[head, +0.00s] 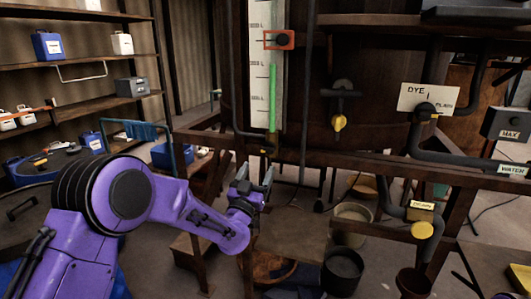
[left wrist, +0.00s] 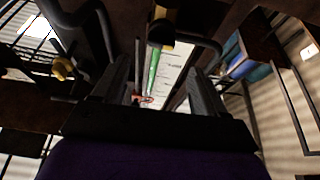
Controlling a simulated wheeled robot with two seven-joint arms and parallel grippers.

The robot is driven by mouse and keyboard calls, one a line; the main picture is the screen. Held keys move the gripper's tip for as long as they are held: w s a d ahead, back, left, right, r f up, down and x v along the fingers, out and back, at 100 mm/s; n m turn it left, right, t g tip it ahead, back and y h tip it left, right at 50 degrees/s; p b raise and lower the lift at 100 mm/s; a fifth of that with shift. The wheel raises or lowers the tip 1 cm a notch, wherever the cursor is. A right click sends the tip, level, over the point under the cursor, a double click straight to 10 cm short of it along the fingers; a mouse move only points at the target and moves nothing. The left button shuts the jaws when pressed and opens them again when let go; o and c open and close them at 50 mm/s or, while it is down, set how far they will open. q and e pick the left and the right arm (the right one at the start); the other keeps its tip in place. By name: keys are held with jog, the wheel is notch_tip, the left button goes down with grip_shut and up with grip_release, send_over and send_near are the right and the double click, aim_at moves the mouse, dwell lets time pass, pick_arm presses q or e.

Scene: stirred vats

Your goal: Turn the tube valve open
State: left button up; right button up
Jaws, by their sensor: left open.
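The sight tube (head: 272,97) stands upright on a white scale board on the dark vat, with green in its lower part; its green also shows in the left wrist view (left wrist: 152,72). The tube valve (head: 268,151) is a small dark fitting at the tube's foot. In the left wrist view a dark valve with a yellowish part (left wrist: 160,33) sits ahead of the fingers. Its handle angle is unclear. My left gripper (head: 257,174) is open and empty, just below the tube's foot, apart from the valve. Its two fingers show in the left wrist view (left wrist: 158,72). My right gripper is out of view.
A wooden rail (head: 330,158) crosses the vat's front. A yellow-handled valve (head: 340,122) and a drain valve (head: 422,230) are to the right. Buckets (head: 343,270) stand on the floor below. A red marker (head: 279,40) sits high on the scale.

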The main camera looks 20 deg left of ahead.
aim_at(266, 152)
pick_arm(q)
jog(key=p+x, duration=0.2)
jog(key=x, duration=0.5)
jog(key=shift+w, duration=0.25)
jog(key=shift+w+r+p, duration=0.1)
jog(key=shift+w+p, duration=0.25)
jog(key=shift+w, duration=0.15)
jog(key=c, duration=1.1)
